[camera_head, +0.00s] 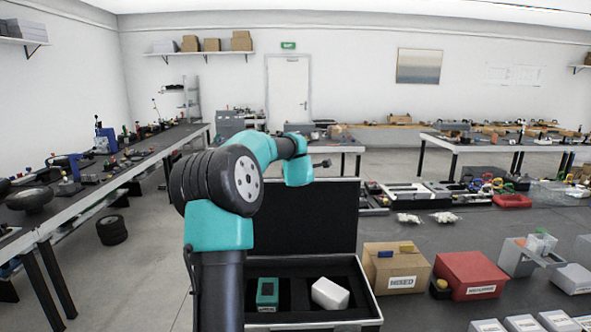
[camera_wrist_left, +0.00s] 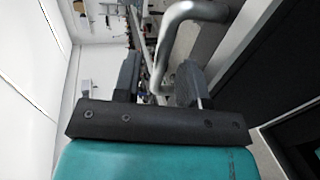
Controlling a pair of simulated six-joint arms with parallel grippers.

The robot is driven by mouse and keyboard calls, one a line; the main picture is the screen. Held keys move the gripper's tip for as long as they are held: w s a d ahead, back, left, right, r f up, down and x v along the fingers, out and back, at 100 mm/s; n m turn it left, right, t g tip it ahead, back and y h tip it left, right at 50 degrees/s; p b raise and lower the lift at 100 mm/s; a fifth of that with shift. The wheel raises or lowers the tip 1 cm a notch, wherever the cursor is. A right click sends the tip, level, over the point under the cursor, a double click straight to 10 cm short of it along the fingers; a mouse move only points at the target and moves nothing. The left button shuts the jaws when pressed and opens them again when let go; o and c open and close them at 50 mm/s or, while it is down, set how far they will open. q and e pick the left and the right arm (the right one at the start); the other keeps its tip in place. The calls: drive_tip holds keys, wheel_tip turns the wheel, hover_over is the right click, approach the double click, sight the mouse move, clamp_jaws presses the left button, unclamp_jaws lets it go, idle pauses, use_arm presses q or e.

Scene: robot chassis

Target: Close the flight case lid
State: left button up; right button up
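The flight case (camera_head: 374,304) stands open at the lower middle of the head view. Its black-lined lid (camera_head: 325,225) stands upright at the back. A teal device (camera_head: 267,293) and a white block (camera_head: 330,293) lie in dark foam inside. My left arm covers the case's left part. My left gripper (camera_head: 322,164) is at the lid's top edge, small and partly hidden by the wrist. My right gripper is not seen.
A bent grey bar (camera_wrist_left: 180,28) passes close by the fingers; I cannot tell what it belongs to. Right of the case are a cardboard box (camera_head: 397,268) marked MIXED and a red box (camera_head: 470,275). Grey trays (camera_head: 405,193) lie behind on the bench.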

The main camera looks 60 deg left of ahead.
use_arm(q)
drive_tip(key=shift+x, duration=1.1)
drive_tip(key=shift+c, duration=0.5)
clamp_jaws()
